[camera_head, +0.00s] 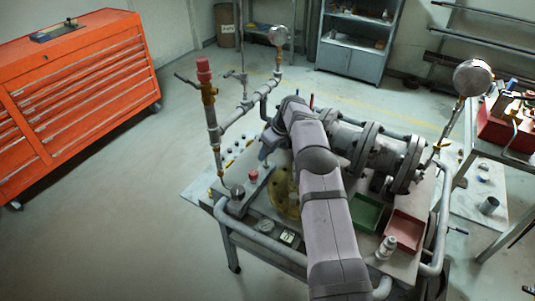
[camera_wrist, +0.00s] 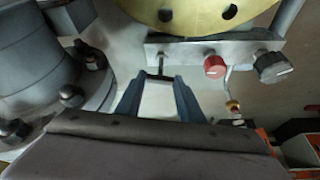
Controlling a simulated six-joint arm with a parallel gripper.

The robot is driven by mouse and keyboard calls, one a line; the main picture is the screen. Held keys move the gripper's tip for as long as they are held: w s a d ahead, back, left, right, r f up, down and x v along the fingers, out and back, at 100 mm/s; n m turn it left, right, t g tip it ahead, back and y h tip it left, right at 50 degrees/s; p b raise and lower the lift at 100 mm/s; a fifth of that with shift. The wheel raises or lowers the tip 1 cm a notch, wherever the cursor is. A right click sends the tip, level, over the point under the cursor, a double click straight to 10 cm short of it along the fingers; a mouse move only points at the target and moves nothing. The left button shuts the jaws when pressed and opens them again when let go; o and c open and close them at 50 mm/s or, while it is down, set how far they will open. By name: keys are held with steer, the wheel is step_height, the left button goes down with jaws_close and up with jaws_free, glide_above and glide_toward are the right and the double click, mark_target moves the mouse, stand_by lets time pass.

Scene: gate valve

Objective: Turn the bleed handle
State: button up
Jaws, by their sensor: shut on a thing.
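The bleed handle (camera_wrist: 160,77) is a small dark T-shaped bar on a thin stem, seen in the wrist view. It comes out of the left end of a grey metal block (camera_wrist: 190,50). My gripper (camera_wrist: 163,82) has its two blue-grey fingertips on either side of the crossbar and is shut on it. On the same block sit a red knob (camera_wrist: 215,66) and a dark grey knob (camera_wrist: 272,68). In the head view my gripper (camera_head: 266,152) is near the red knob (camera_head: 254,174), and the bleed handle cannot be made out there.
A brass disc with holes (camera_wrist: 190,14) lies beside the block. Large grey bolted flanges (camera_wrist: 50,60) stand close at left. In the head view, upright piping (camera_head: 212,120) rises left of my arm. A green tray (camera_head: 366,212) and a red tray (camera_head: 404,232) lie to the right.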

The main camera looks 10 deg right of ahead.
steer(key=shift+n, duration=0.7)
steer(key=o, duration=1.1)
steer(key=shift+c, duration=0.2)
steer(key=shift+d, duration=0.1)
steer(key=b+v, duration=0.2)
steer(key=v, duration=0.5)
steer(key=shift+d+r, duration=0.1)
steer(key=shift+r, duration=0.05)
